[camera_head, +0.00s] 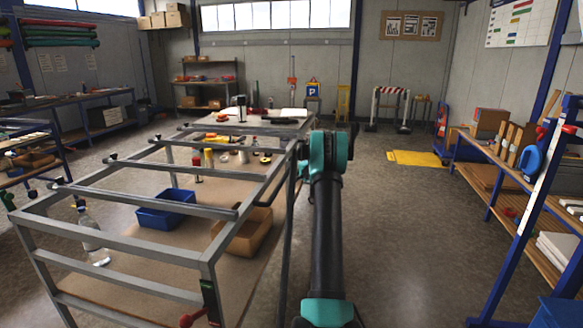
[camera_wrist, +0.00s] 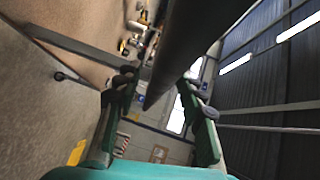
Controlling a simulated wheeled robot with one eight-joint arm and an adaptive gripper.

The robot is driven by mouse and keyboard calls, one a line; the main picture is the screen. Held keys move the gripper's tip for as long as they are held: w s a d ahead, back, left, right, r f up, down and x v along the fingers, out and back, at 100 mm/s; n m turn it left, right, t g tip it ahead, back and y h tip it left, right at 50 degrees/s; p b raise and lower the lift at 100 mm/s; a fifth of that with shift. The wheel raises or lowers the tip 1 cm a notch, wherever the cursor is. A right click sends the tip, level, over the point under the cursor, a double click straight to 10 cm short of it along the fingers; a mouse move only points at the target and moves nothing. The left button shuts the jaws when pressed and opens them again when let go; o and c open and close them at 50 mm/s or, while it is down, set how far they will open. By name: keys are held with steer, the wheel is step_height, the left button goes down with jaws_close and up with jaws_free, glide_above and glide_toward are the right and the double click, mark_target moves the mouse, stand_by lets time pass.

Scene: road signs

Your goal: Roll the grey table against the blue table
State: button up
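A grey metal frame table (camera_head: 140,243) with open cross rails fills the left foreground in the head view. Its lower board (camera_head: 225,195) carries several items. My gripper (camera_wrist: 160,85) is near the table's right side; in the head view my own arm hides it. In the wrist view its fingers stand apart, with a dark bar (camera_wrist: 185,55) between them; a gap shows beside the left finger, and contact on the right is unclear. Blue-framed benches stand along the left wall (camera_head: 80,100) and at the right (camera_head: 490,190); I cannot tell which is the blue table.
On the board are a blue bin (camera_head: 165,208), a cardboard box (camera_head: 245,233) and a clear bottle (camera_head: 90,235). A pale-topped table (camera_head: 285,122) stands just behind. A yellow plate (camera_head: 415,159) and a striped barrier (camera_head: 390,100) lie farther back. The floor right of my arm is clear.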

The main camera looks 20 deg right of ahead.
steer(key=shift+w+a, duration=0.1)
steer(key=shift+w, duration=0.25)
steer(key=shift+c, duration=0.4)
jaws_close()
